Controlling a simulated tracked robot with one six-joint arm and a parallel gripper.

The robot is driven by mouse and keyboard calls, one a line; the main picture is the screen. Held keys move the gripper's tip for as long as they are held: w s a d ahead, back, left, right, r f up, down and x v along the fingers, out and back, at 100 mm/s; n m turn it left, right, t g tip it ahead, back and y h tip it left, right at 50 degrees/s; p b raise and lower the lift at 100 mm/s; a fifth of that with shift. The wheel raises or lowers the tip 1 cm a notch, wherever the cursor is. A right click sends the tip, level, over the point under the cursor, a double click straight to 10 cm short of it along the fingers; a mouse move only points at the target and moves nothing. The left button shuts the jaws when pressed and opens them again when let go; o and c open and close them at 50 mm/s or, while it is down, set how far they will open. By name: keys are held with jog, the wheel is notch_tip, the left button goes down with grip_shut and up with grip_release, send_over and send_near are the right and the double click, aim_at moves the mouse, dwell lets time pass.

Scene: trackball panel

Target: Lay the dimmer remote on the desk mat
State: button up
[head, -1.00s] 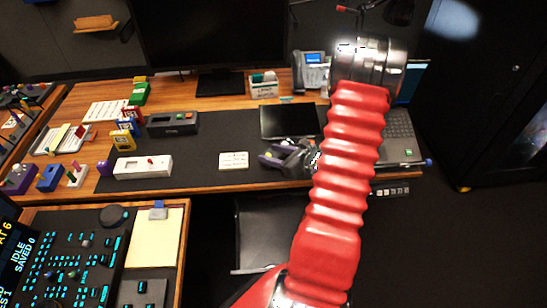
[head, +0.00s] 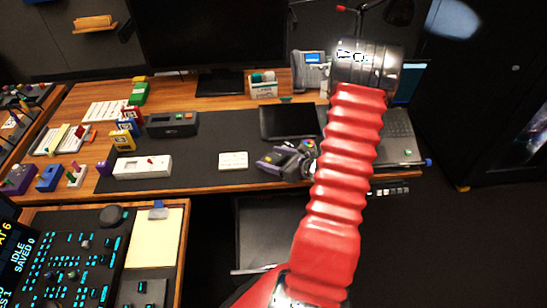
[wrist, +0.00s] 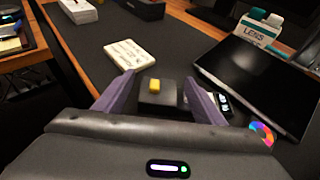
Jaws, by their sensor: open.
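The dark desk mat (head: 212,140) covers the front middle of the wooden desk; it also shows in the wrist view (wrist: 85,30). My gripper (head: 274,157) is low over the mat's right part, its purple fingers spread. In the wrist view a small dark block with a yellow button, seemingly the dimmer remote (wrist: 156,97), sits between the two open fingers (wrist: 158,100). Its near end is hidden by my gripper's body. I cannot tell whether it touches the fingers.
A white labelled card or box (head: 233,160) lies left of my gripper. A black tablet (head: 288,121) is behind it. A dark piece with a colour wheel (wrist: 262,134) is close on the right in the wrist view. A white switch box (head: 142,166) stands further left; the mat between is clear.

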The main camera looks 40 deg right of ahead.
jog(key=a+v, duration=0.1)
jog(key=v, duration=1.1)
jog(key=shift+d, duration=0.45)
jog(key=w+a+r+n+g+y, duration=0.2)
jog(key=a+r+n, duration=0.2)
jog(key=a+n, duration=0.3)
jog(key=w+a+r+n+g+y, duration=0.1)
jog(key=a+r+n+g+y, duration=0.2)
jog(key=a, duration=0.6)
jog(key=w+a+r+n+g+y, duration=0.1)
jog(key=w+a+r+n+g, duration=0.1)
jog(key=a+r+n, duration=0.4)
jog(key=s+a+r+n+h, duration=0.7)
jog(key=a+r+n, duration=0.4)
jog(key=n, duration=0.8)
jog(key=shift+s+a+g, duration=0.4)
jog(key=shift+s+a, duration=0.15)
jog(key=shift+a, duration=0.55)
